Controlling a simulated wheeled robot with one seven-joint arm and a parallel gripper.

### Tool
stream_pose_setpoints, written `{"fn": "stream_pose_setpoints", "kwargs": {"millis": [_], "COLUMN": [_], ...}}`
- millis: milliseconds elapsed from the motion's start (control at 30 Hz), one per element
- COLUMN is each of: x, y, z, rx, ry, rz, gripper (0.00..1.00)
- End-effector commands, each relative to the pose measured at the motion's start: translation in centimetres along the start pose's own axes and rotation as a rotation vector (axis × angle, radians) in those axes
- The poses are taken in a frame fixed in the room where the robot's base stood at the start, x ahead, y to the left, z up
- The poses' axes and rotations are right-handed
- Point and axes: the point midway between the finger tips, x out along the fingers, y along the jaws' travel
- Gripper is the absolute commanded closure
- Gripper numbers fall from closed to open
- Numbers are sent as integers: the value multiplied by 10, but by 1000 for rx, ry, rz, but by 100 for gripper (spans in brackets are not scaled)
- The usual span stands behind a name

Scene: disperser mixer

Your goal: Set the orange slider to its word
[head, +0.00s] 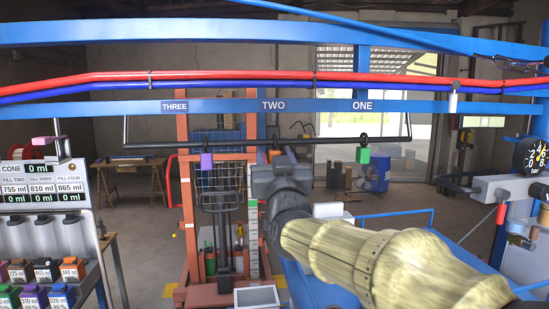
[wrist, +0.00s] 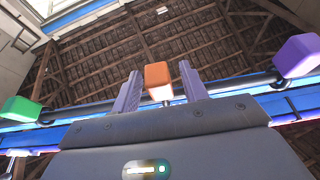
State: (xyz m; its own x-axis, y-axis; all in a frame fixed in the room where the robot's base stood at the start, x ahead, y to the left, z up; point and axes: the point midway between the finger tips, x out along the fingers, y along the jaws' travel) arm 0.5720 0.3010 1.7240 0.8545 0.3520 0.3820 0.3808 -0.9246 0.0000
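The orange slider (head: 275,155) hangs on a black rail (head: 150,146), roughly below the word TWO (head: 273,106) on the blue beam. The words THREE (head: 174,106) and ONE (head: 362,106) stand to its left and right. My gripper (head: 276,167) is just below the orange slider in the head view and hides part of it. In the wrist view the orange slider (wrist: 157,78) shows between the two fingers of my gripper (wrist: 160,85). The fingers are apart, with a gap visible on each side of the block. Whether the block is deep between them I cannot tell.
A purple slider (head: 206,160) hangs on the rail to the left, below and right of THREE. A green slider (head: 363,155) hangs to the right, below ONE. Red and blue pipes (head: 220,77) run above the word beam. The rail between the sliders is clear.

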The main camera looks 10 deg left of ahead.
Motion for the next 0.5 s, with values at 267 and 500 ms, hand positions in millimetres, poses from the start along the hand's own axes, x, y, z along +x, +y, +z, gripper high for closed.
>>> {"fn": "stream_pose_setpoints", "kwargs": {"millis": [267,500], "x": [-13,-52], "y": [0,0], "z": [2,4], "rx": [0,0], "ry": [2,3], "rz": [-1,0], "gripper": [56,56]}}
